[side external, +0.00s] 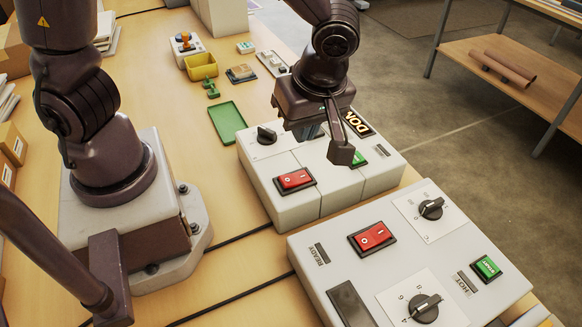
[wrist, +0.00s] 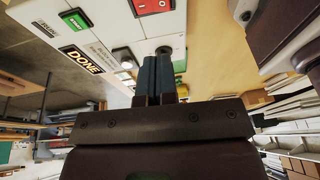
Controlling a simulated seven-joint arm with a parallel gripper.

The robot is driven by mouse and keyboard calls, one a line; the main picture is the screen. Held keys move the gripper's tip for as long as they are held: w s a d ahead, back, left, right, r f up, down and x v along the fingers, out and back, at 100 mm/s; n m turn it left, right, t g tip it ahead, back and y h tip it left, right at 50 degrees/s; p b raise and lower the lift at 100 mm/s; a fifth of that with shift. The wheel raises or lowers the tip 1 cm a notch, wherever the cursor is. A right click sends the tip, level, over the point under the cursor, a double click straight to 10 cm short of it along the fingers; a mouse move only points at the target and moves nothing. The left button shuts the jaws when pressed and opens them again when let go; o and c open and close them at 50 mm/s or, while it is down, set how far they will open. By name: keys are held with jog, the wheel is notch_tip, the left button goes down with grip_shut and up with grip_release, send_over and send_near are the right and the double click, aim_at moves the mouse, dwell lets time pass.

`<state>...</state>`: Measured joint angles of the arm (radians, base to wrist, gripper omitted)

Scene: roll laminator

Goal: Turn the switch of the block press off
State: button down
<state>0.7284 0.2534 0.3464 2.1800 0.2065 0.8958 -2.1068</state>
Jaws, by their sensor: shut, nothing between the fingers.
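A grey-white machine with a DONE sign (side external: 357,124) has a red rocker switch (side external: 295,180) on its near left part. The same red switch shows at the top edge of the wrist view (wrist: 152,5). I cannot tell which side of the rocker is pressed in. My gripper (side external: 311,133) points down over this machine, behind the red switch, and is shut and empty. In the wrist view its fingers (wrist: 155,72) are together, near a dark knob (wrist: 163,51). Whether they touch anything is unclear.
A black knob (side external: 266,135) and green button (side external: 355,158) are on the same machine. A second machine (side external: 318,284) in front has another red switch (side external: 372,238), two knobs and a green button (side external: 487,267). A green tray (side external: 228,122) and yellow bin (side external: 201,66) lie behind.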

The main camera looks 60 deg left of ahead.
aim_at(287, 180)
jog(key=x, duration=0.9)
jog(key=shift+s+d+f, duration=0.2)
jog(key=shift+d+f, duration=0.05)
jog(key=shift+f, duration=0.25)
jog(key=shift+s+f, duration=0.1)
jog(key=shift+f, duration=0.5)
jog(key=shift+s+f, duration=0.25)
jog(key=shift+f, duration=0.2)
jog(key=shift+w+r, duration=0.1)
jog(key=shift+w, duration=0.05)
jog(key=shift+w+r, duration=0.2)
jog(key=shift+w, duration=0.5)
jog(key=s+d+r, duration=0.1)
jog(key=r, duration=0.5)
jog(key=s+d+r, duration=0.2)
jog(key=r, duration=0.5)
